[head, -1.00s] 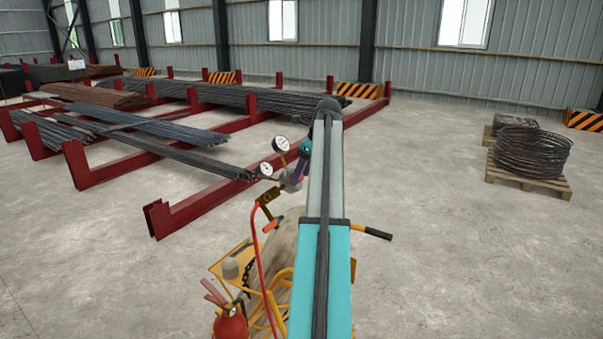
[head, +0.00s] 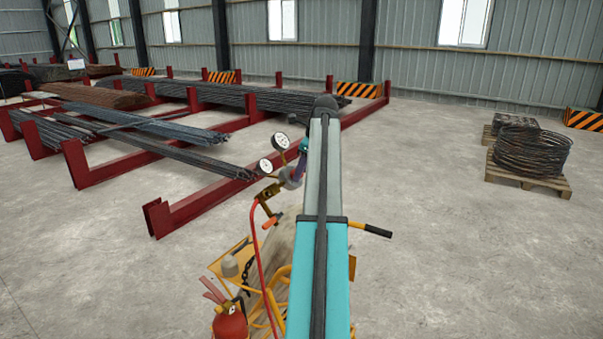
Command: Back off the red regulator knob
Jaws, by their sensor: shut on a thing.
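The regulator (head: 268,190) shows in the head view left of my arm, with two round white-faced gauges, an upper one (head: 281,141) and a lower one (head: 265,165). My gripper (head: 290,181) is at the regulator's right side, small and partly hidden by my arm. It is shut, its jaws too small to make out. The red knob is not visible; it is hidden at the gripper's end. A red hose (head: 257,260) hangs down from the regulator. The pale cylinder (head: 278,245) below is largely covered by my arm.
A yellow cart (head: 232,256) with a black-gripped handle (head: 372,230) holds the cylinder. A red fire extinguisher (head: 230,323) is at front left. Red racks (head: 185,205) with bar bundles stand behind left. A wire coil (head: 530,150) sits on a pallet (head: 525,181) at right. Floor between is clear.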

